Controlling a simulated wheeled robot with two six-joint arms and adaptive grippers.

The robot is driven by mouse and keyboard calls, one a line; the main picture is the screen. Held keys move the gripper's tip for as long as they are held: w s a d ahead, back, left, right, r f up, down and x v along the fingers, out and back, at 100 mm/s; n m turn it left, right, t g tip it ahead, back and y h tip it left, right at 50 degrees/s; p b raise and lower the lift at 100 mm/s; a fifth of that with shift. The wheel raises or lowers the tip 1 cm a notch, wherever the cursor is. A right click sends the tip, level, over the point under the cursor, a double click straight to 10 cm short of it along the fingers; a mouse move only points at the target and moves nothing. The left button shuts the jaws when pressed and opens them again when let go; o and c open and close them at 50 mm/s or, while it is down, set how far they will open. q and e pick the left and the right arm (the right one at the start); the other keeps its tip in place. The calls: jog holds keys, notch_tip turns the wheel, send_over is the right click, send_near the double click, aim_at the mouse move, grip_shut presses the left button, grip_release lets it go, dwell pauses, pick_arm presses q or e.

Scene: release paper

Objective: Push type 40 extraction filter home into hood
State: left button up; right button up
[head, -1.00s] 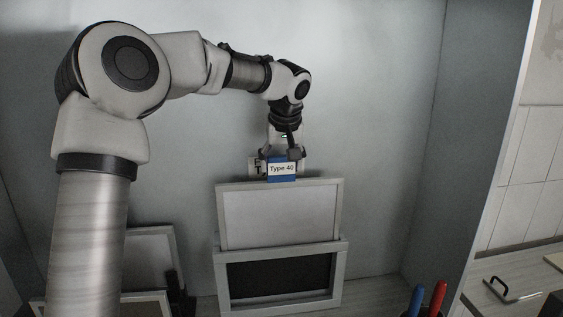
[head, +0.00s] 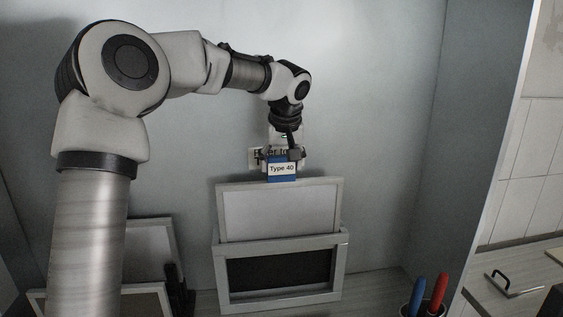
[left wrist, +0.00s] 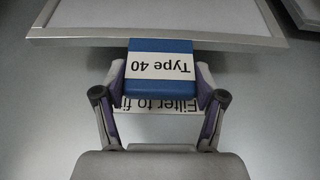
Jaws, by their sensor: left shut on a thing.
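The type 40 extraction filter (head: 280,212) is a pale panel in a grey frame, upright, with a blue tab (head: 281,174) labelled "Type 40" on its top edge. Its lower part is inside the hood (head: 222,272), a grey frame with a dark opening; its upper part stands above the hood's top. My left gripper (head: 281,160) is above the filter, shut on the blue tab. In the left wrist view the fingers (left wrist: 160,88) press both sides of the tab, and the filter frame (left wrist: 80,36) runs beyond it. My right gripper is not in view.
A sign (head: 256,159) is on the back wall behind my gripper, partly hidden. Other framed panels (head: 152,237) lean at the lower left behind my arm. A cup (head: 424,309) with a blue and a red handle stands at lower right. A side wall (head: 437,150) bounds the right.

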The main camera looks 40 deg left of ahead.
aim_at(282, 222)
pick_arm(q)
jog(key=shift+f+b, duration=7.15)
jog(key=shift+f, duration=1.5)
jog(key=o, duration=1.9)
jog(key=shift+r, duration=0.1)
jog(key=v, duration=1.2)
